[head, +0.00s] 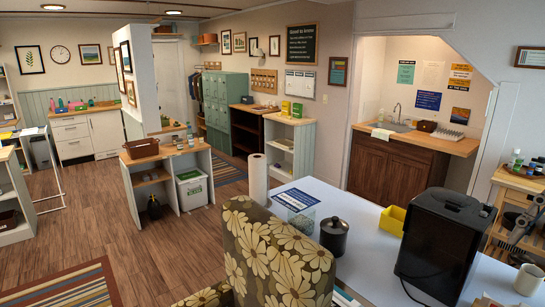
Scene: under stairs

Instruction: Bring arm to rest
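What looks like my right gripper (522,222) shows as a grey and black shape at the right edge, in front of the wooden shelf unit. Most of its arm is outside the picture. It is too small to tell whether its fingers are open or shut, and I see nothing clearly held in it. It appears above and behind the white mug in the picture. My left gripper and arm are not in view.
A pale table (365,262) bears a black appliance (440,245), yellow bin (392,220), dark lidded jar (334,237) and white mug (529,280). A floral chair (275,255) stands at its near left. A wooden shelf unit (515,183) is at right. The floor (160,240) at left is open.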

